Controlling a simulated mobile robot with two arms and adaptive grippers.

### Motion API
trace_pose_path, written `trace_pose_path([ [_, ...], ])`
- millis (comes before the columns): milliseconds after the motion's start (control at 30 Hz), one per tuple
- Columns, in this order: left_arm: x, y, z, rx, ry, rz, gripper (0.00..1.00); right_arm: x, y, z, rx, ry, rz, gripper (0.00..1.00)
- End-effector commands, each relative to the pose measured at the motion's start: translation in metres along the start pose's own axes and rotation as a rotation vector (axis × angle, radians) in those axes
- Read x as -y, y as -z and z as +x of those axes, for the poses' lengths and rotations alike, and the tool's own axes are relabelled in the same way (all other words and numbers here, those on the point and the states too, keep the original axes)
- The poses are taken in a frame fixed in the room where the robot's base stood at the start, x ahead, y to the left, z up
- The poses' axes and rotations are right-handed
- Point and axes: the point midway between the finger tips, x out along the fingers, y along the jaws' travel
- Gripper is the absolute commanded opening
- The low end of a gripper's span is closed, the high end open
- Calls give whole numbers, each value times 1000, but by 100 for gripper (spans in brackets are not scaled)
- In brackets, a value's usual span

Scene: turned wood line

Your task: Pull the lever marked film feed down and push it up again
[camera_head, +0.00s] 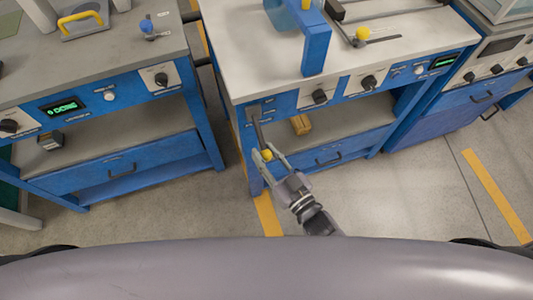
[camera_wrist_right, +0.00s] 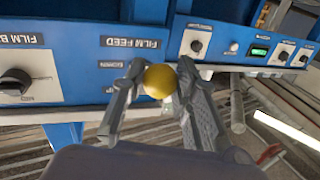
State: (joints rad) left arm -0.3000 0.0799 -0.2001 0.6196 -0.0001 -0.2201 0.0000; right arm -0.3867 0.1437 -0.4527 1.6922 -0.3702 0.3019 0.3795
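The film feed lever (camera_head: 259,133) is a grey bar with a yellow ball knob (camera_head: 267,155) at its end, at the front left corner of the middle blue bench. It slants down and out from a small grey plate. My right gripper (camera_head: 265,153) has one finger on each side of the knob. In the right wrist view the knob (camera_wrist_right: 160,81) sits between the fingertips, which seem to touch its sides. The FILM FEED label (camera_wrist_right: 133,42) is behind it; the bar is mostly hidden there. My left gripper is not in view.
Black dials (camera_head: 320,96) line the bench front to the right of the lever. A wooden block (camera_head: 300,124) lies on the shelf below. A second blue bench (camera_head: 110,100) stands at left, with a gap between. The floor in front is clear.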

Motion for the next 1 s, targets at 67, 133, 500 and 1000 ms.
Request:
trace_pose_path([
  [67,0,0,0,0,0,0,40,0,0,0,0,0,0,20],
  [133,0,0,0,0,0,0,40,0,0,0,0,0,0,15],
  [500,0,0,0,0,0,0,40,0,0,0,1,0,-1,0],
  [1000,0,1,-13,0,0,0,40,-2,6,-3,22,0,4,0],
])
